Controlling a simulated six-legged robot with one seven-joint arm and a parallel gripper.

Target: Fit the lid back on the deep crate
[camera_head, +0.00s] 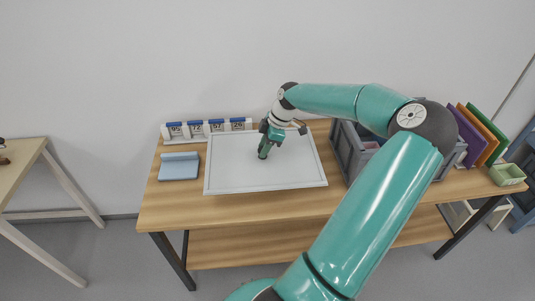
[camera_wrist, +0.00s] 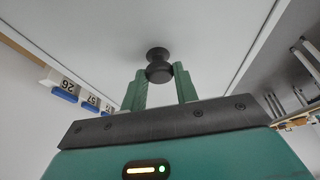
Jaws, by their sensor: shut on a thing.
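The lid (camera_head: 235,175) is a large pale grey panel with a raised rim, to the left of the deep crate in the head view. My gripper (camera_head: 264,153) points down at the middle of the lid. In the wrist view, its green fingers (camera_wrist: 160,76) are shut on the lid's dark round knob (camera_wrist: 157,54), one on each side. The lid's underside is hidden, and I cannot tell whether it touches the table. The deep crate (camera_head: 349,163) is grey and open, with a pinkish thing inside; my arm hides much of it.
A row of numbered white holders (camera_head: 207,127) stands behind the lid, with a blue-grey box (camera_head: 179,168) at its left. Coloured upright panels (camera_head: 482,135) and a green tray (camera_head: 507,174) are at the right. The wooden table's (camera_head: 180,208) front strip is clear.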

